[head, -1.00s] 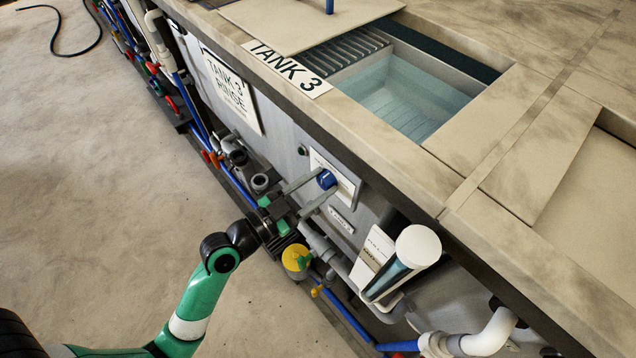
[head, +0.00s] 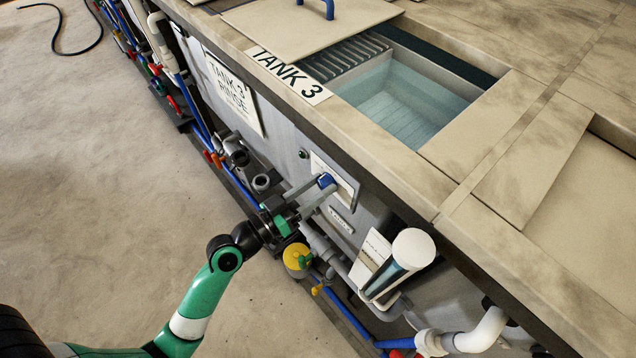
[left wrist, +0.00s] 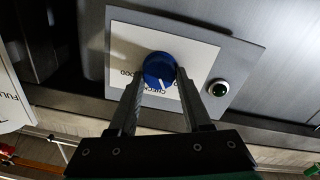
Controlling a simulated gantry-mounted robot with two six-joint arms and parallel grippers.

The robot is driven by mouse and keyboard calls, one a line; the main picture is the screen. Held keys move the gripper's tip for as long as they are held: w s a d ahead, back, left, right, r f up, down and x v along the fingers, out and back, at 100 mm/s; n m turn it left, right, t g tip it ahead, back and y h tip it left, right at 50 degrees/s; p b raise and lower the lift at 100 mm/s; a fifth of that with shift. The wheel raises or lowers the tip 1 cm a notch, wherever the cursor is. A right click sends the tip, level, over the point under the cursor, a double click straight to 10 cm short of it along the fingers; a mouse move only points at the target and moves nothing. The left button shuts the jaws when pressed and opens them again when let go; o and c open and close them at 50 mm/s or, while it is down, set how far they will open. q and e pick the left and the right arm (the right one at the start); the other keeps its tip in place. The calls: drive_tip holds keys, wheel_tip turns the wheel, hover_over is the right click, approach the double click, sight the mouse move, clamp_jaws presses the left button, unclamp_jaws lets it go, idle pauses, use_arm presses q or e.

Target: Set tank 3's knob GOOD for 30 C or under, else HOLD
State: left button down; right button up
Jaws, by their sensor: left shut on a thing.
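Tank 3's blue knob (head: 325,181) sits on a pale plate (head: 343,178) on the tank's front wall, below the TANK 3 label (head: 289,75). My left gripper (head: 318,189) is shut on the knob, one finger on each side. In the left wrist view the knob (left wrist: 159,68) has a white pointer mark at its lower edge, and my left gripper (left wrist: 160,85) closes around it. Lettering ending in "OOD" shows left of the knob; the rest is partly covered by the finger. I see no readable temperature. My right gripper is not in view.
A white-capped tube (head: 415,247), a yellow round fitting (head: 296,256) and pipes crowd the wall near my arm. The open tank (head: 405,105) holds clear liquid. The floor at left is mostly clear.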

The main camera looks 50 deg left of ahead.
use_arm(q)
drive_tip(key=n+p, duration=0.1)
drive_tip(key=n, duration=0.4)
drive_tip(key=shift+a, duration=0.1)
drive_tip(key=shift+n+p, duration=0.3)
drive_tip(key=shift+c, duration=1.7)
unclamp_jaws()
drive_tip(key=shift+f, duration=0.1)
drive_tip(key=s+b, duration=0.2)
drive_tip(key=s, duration=0.9)
drive_tip(key=shift+s+b, duration=0.35)
drive_tip(key=shift+f, duration=0.1)
